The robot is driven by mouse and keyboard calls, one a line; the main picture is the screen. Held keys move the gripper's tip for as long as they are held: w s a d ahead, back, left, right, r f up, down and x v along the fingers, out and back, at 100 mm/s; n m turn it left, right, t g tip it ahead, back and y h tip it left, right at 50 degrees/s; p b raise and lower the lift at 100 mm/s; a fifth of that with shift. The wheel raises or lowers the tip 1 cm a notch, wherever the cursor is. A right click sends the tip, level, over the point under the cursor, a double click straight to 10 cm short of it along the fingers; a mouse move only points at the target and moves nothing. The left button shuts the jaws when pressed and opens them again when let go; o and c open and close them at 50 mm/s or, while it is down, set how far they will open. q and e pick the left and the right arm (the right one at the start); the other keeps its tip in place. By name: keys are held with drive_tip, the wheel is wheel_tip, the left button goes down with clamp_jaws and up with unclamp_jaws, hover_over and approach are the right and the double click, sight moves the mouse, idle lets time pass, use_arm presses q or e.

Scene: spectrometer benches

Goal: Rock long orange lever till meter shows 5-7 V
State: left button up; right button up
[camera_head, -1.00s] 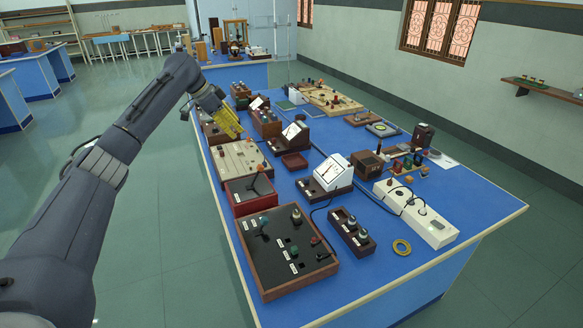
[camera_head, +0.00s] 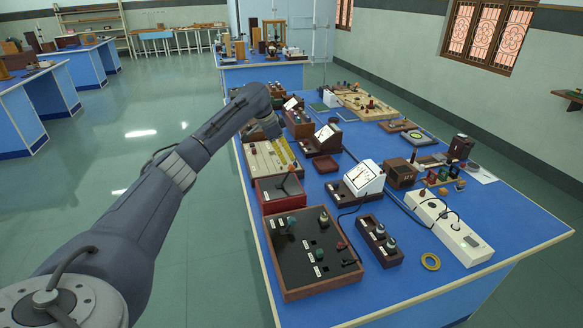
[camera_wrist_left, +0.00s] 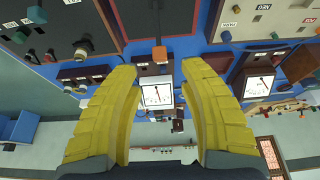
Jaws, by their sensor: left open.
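The long lever has an orange grip (camera_wrist_left: 159,53) on a thin rod, seen between my finger tips in the left wrist view. In the head view the lever (camera_head: 287,180) rises from a red box (camera_head: 279,193) at the left side of the bench. My left gripper (camera_head: 288,157), with yellow fingers, is open above the cream board behind that box. Its fingers (camera_wrist_left: 158,67) are apart with nothing held; contact with the lever cannot be told. A white-faced meter (camera_head: 365,178) stands right of the red box and also shows between the fingers (camera_wrist_left: 157,95). Its reading is too small to tell.
A dark knob panel (camera_head: 308,259) lies in front of the red box, and the cream board (camera_head: 262,163) behind it. A second meter (camera_head: 327,135) stands farther back.

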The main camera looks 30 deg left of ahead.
sight(290, 165)
use_arm(q)
drive_tip(key=shift+x, duration=3.3)
drive_tip(key=shift+c, duration=0.2)
clamp_jaws()
